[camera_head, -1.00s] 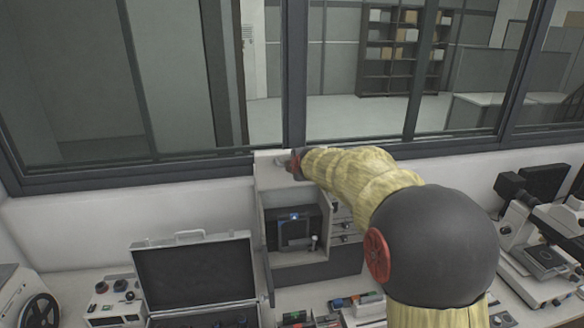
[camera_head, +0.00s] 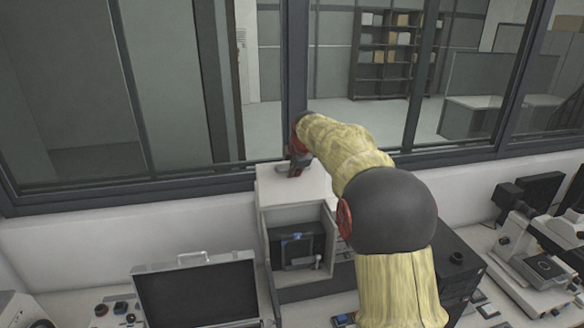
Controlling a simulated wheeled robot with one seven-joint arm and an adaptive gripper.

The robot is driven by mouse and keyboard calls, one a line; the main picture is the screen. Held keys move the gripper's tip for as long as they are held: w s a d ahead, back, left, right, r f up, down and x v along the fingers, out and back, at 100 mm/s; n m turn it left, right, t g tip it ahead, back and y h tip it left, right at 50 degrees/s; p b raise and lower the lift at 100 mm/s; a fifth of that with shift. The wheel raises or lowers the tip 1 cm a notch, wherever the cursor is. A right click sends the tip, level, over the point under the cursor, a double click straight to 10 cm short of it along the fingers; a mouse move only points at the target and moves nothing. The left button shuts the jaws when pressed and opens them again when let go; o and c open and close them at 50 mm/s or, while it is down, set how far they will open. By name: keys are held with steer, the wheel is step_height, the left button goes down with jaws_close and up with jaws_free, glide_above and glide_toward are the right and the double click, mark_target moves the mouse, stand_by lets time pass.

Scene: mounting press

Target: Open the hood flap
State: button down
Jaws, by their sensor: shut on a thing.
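The white mounting press housing (camera_head: 263,222) stands on the bench below the window. Its front is open, and a dark unit (camera_head: 298,246) with a small lever shows inside. The pale hood flap (camera_head: 270,181) appears to lie about level across the top of the housing; its hinge and far edge are partly hidden by my arm. My gripper (camera_head: 293,166) is at the top of the housing, by the flap, pointing down. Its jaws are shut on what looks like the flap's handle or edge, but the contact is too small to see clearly.
An open black case (camera_head: 196,293) stands left of the housing, close to it. A microscope (camera_head: 530,250) is at the right, with a dark box (camera_head: 458,260) beside my arm. The window frame (camera_head: 120,188) runs close behind the housing.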

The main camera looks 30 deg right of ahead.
steer(key=shift+w+d+r+p, duration=0.1)
steer(key=shift+w+r+p, duration=0.05)
steer(key=shift+w+p, duration=0.15)
steer(key=shift+w+d+r+p, duration=0.1)
steer(key=shift+w+r+p, duration=0.05)
steer(key=shift+w, duration=0.25)
steer(key=c, duration=2.2)
jaws_free()
steer(key=shift+c, duration=0.2)
steer(key=shift+s+a+f, duration=0.1)
steer(key=shift+s+f, duration=0.05)
steer(key=v, duration=1.2)
